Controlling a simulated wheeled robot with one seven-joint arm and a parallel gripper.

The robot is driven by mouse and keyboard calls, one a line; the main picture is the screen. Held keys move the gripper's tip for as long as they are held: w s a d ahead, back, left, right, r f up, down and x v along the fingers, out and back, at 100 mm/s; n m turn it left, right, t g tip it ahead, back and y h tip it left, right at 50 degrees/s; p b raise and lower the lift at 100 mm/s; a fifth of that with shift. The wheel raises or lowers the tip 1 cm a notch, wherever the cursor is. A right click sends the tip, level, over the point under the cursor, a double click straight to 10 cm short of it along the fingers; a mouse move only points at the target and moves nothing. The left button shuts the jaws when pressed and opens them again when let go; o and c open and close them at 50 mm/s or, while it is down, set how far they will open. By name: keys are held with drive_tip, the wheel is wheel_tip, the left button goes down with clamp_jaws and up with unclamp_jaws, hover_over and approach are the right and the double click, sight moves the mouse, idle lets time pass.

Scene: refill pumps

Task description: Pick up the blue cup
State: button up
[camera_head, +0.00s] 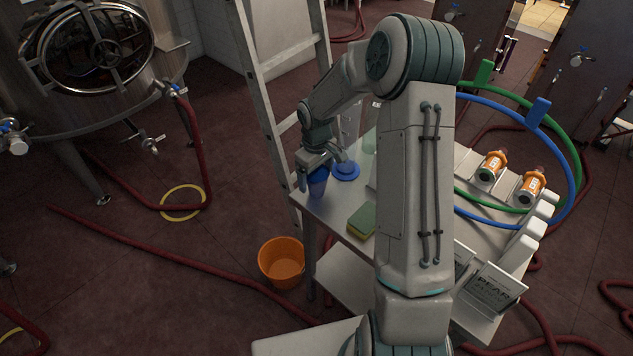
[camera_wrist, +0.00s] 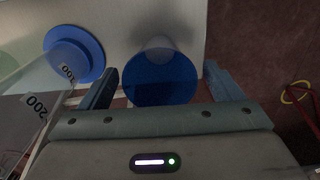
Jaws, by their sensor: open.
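The blue cup (camera_head: 318,182) stands near the left edge of the white table (camera_head: 338,213) in the head view. In the wrist view the cup (camera_wrist: 161,78) shows from above, between the two fingers. My gripper (camera_head: 318,165) is open, with one finger on each side of the cup; it also shows in the wrist view (camera_wrist: 160,88). Gaps show between the cup and both fingers. The cup's far side is partly hidden by my gripper in the head view.
A clear container marked 200 (camera_wrist: 40,100) is close to the left finger. A green and yellow sponge (camera_head: 362,221) lies nearer on the table. An orange bucket (camera_head: 282,262) stands on the floor.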

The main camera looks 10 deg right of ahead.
drive_tip(key=c, duration=1)
